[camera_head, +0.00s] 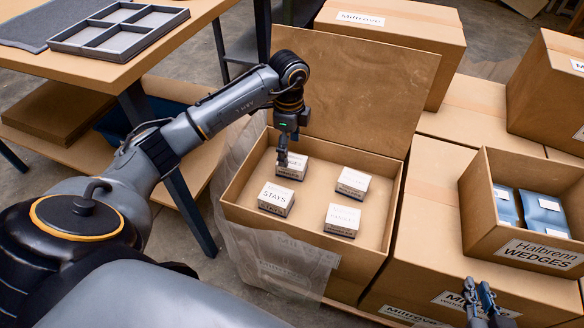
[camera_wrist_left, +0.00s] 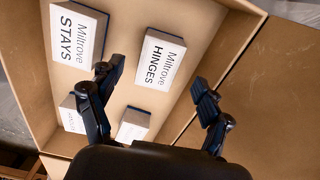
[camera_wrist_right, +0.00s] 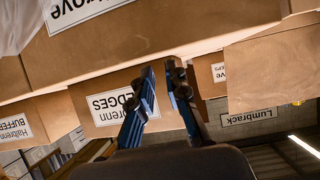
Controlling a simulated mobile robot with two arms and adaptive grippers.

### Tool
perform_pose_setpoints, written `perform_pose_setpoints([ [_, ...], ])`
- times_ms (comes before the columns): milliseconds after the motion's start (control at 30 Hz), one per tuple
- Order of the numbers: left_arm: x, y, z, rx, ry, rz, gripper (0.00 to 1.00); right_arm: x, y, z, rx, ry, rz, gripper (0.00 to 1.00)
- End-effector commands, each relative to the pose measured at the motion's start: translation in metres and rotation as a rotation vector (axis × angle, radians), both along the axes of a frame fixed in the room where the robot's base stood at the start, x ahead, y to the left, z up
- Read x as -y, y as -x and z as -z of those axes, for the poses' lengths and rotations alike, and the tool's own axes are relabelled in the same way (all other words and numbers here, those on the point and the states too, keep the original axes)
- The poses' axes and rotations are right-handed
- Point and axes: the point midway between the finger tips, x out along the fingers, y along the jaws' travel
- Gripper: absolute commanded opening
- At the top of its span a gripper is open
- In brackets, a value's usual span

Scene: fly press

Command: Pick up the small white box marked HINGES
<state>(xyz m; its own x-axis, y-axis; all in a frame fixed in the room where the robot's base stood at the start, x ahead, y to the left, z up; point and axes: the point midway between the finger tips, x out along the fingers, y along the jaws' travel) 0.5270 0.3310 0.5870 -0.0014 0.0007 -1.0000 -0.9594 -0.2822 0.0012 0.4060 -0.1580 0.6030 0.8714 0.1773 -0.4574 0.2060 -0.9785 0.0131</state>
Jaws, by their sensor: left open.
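The small white box marked HINGES (camera_wrist_left: 160,62) lies in a large open cardboard carton (camera_head: 240,208). In the head view this box (camera_head: 292,167) is the back-left one of several small boxes, its label partly covered by my gripper. My left gripper (camera_head: 283,158) hangs just over it, open and empty. In the left wrist view the HINGES box shows beyond and between the fingers (camera_wrist_left: 158,80). My right gripper (camera_head: 479,296) is empty, its fingers a little apart, in front of the WEDGES carton.
A white STAYS box (camera_head: 276,198) and two more small boxes (camera_head: 352,183) (camera_head: 342,220) share the carton. Its raised flap (camera_head: 355,90) stands behind. A WEDGES carton (camera_head: 475,215) with blue packs is at right. A table with a grey tray (camera_head: 120,35) stands back left.

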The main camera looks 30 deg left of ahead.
Motion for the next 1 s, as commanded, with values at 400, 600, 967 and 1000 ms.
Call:
perform_pose_setpoints([
  [400, 0.006, -0.001, 0.029, -0.002, 0.002, 0.002, 0.78, -0.012, -0.022, -0.039, 0.242, -0.058, -0.017, 0.15],
  [600, 0.007, -0.002, 0.049, 0.0, 0.001, 0.001, 0.78, -0.019, -0.03, -0.074, 0.428, -0.105, -0.028, 0.15],
  [967, 0.007, -0.002, 0.057, 0.001, 0.001, 0.002, 0.78, -0.022, -0.031, -0.092, 0.518, -0.129, -0.033, 0.15],
  [1000, 0.007, -0.002, 0.057, 0.001, 0.001, 0.002, 0.78, -0.022, -0.031, -0.092, 0.517, -0.128, -0.033, 0.15],
])
